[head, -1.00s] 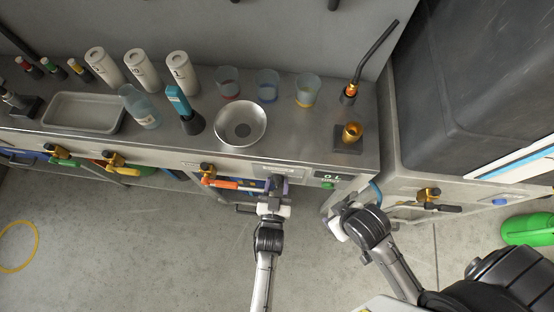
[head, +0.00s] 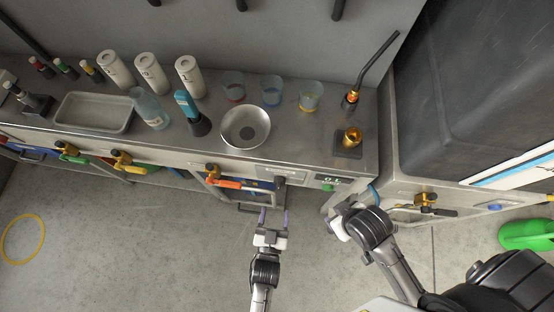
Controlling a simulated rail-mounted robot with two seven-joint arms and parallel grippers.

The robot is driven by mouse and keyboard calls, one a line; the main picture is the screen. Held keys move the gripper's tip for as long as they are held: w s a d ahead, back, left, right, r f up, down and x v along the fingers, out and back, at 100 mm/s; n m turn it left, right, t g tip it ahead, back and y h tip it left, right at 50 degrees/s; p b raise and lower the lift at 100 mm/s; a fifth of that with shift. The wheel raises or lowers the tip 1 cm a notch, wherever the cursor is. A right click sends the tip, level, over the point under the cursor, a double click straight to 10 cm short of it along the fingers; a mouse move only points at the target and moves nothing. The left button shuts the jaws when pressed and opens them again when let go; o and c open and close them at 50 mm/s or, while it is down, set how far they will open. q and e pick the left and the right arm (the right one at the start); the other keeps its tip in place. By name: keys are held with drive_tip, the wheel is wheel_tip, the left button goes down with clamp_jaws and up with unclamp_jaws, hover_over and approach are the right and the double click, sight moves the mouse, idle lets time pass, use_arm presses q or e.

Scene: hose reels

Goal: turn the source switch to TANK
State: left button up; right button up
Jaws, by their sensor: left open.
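The source switch looks to be the dark knob (head: 280,181) on the bench's front panel, below a small label plate. I cannot read its labels or tell which one it points to. My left gripper (head: 274,216) is open and empty, with its two purple-tipped fingers apart. It is in front of and below the knob, clear of it. My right gripper (head: 338,218) is by the right end of the bench, near the tank stand; its fingers are mostly hidden by the arm.
A small display (head: 331,179) with a green button sits right of the knob. An orange-handled brass valve (head: 213,174) is to its left. The steel bench (head: 310,145) carries a bowl (head: 245,127), cups and bottles. A large dark tank (head: 470,90) stands right. The floor in front is mostly clear.

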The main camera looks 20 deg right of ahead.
use_arm(q)
drive_tip(key=shift+p+v, duration=0.45)
drive_tip(key=shift+v, duration=1.9)
wheel_tip(320, 180, down, 7)
drive_tip(key=s+a+g+y, duration=0.1)
drive_tip(key=g+y, duration=0.2)
drive_tip(key=g, duration=0.2)
drive_tip(key=a+r+n+g+y, duration=0.2)
drive_tip(key=a+g+y, duration=0.1)
drive_tip(key=a+g, duration=0.25)
drive_tip(key=s+a+r+n+y+p, duration=0.3)
drive_tip(key=a+r+p, duration=0.7)
drive_tip(key=a+r, duration=1.1)
wheel_tip(320, 180, up, 40)
drive_tip(key=d+p, duration=0.2)
drive_tip(key=p, duration=3.5)
drive_tip(key=shift+s+f+m+g+y, duration=0.15)
drive_tip(key=shift+s+m+g+y, duration=0.2)
drive_tip(key=shift+g, duration=0.1)
